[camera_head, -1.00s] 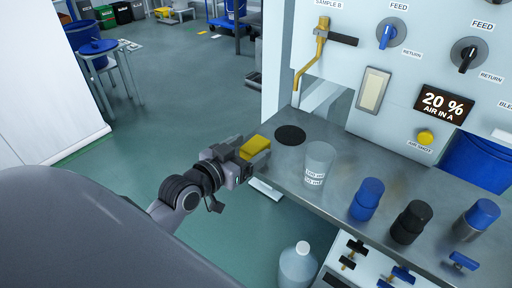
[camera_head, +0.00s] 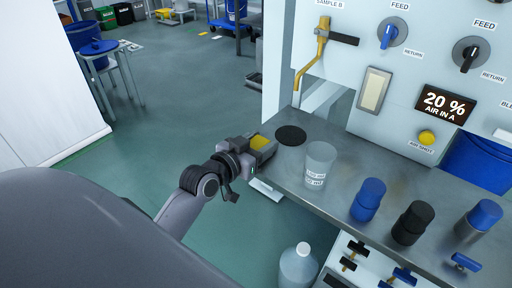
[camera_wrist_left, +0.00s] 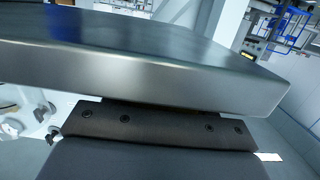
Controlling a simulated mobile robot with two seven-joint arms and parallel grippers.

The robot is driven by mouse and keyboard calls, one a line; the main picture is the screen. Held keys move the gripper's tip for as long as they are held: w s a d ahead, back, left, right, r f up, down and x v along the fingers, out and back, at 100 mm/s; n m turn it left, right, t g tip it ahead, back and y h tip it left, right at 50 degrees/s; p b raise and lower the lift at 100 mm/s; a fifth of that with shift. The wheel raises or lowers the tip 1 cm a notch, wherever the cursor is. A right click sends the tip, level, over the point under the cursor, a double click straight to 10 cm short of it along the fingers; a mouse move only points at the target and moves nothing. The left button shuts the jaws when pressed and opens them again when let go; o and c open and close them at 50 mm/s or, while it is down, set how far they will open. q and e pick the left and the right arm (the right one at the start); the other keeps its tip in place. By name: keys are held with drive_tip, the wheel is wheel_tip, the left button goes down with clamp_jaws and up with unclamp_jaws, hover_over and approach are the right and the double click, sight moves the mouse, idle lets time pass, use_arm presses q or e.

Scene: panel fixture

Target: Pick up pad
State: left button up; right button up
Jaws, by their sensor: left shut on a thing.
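The yellow pad (camera_head: 259,142) is at the near left corner of the metal shelf in the head view. My left gripper (camera_head: 262,146) has its grey fingers on either side of the pad and is shut on it. The fingers hide the pad's sides, and only part of its yellow top shows. I cannot tell whether the pad still touches the shelf. My right gripper is in neither view.
A black disc (camera_head: 290,135) and a clear beaker (camera_head: 319,165) stand close to the right of my left gripper on the shelf. Blue and black capped bottles (camera_head: 368,199) stand farther right. A panel with knobs (camera_head: 388,35) rises behind. Open floor lies to the left.

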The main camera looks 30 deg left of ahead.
sight(260, 140)
use_arm(q)
drive_tip(key=shift+r, duration=0.1)
